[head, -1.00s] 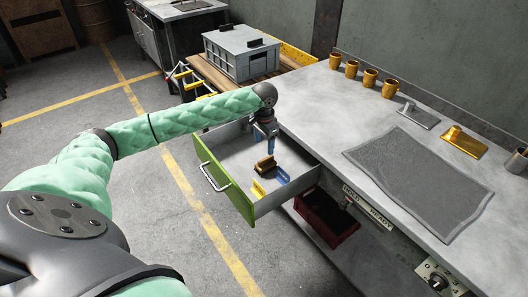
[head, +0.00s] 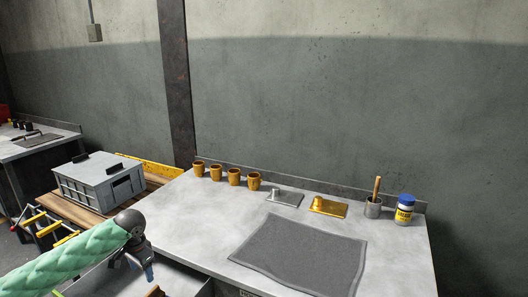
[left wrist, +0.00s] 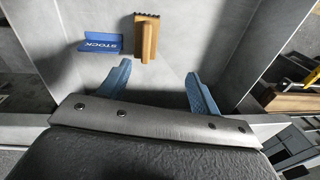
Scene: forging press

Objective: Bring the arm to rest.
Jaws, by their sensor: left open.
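My left arm comes in from the lower left in the head view, and its gripper (head: 140,262) is over the open drawer at the table's left front. In the left wrist view the two blue fingers (left wrist: 158,88) are apart with nothing between them. Beyond them on the drawer floor (left wrist: 165,75) lie a wooden-backed brush (left wrist: 146,38) and a blue STOCK label plate (left wrist: 100,45). The fingers do not touch either one. The brush's end (head: 155,291) just shows at the bottom of the head view. My right gripper is out of view.
A grey crate (head: 98,183) stands to the left.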

